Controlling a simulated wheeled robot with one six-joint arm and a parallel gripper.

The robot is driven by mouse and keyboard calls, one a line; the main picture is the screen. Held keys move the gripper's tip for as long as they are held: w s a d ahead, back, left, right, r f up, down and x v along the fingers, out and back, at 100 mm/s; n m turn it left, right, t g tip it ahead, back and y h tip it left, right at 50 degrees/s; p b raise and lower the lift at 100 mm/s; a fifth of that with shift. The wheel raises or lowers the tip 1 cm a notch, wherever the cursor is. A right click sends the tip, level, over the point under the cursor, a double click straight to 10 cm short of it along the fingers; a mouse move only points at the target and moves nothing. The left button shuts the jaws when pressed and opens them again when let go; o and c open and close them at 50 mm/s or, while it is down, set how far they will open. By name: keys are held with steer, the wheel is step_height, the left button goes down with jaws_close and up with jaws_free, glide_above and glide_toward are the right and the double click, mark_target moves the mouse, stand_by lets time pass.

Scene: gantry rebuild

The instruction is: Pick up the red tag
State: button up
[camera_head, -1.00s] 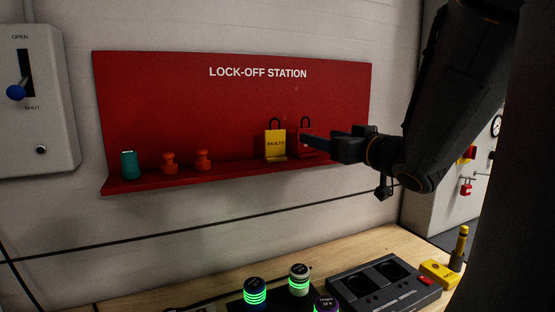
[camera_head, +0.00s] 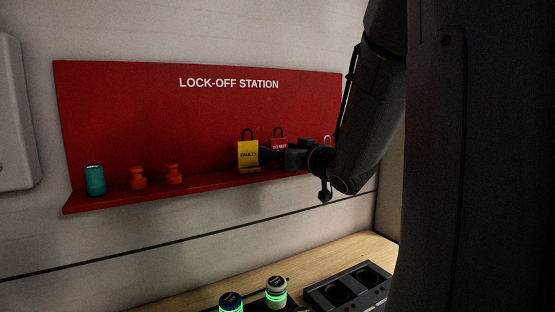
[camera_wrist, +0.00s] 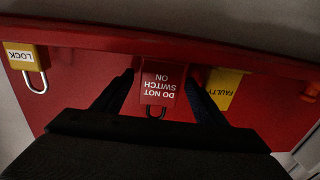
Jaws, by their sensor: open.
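The red tag (camera_head: 279,145) reads "DO NOT SWITCH ON" and has a dark loop at its top. It stands on the shelf of the red lock-off board, right of the yellow "FAULTY" tag (camera_head: 248,154). In the wrist view the red tag (camera_wrist: 159,88) is upside down, between my two fingers. My gripper (camera_head: 272,154) is open, with one finger on each side of the tag and a gap visible to it. In the head view my gripper hides the tag's lower part. The yellow tag (camera_wrist: 224,86) lies just beyond one finger in the wrist view.
The lock-off board's shelf (camera_head: 210,184) also holds a teal cylinder (camera_head: 95,180) and two orange pieces (camera_head: 138,178) at left. A yellow padlock marked "LOCK" (camera_wrist: 25,55) shows in the wrist view. A wooden bench (camera_head: 365,248) with dark equipment is below.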

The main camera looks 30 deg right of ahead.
steer(key=c, duration=1.2)
steer(key=shift+o, duration=0.2)
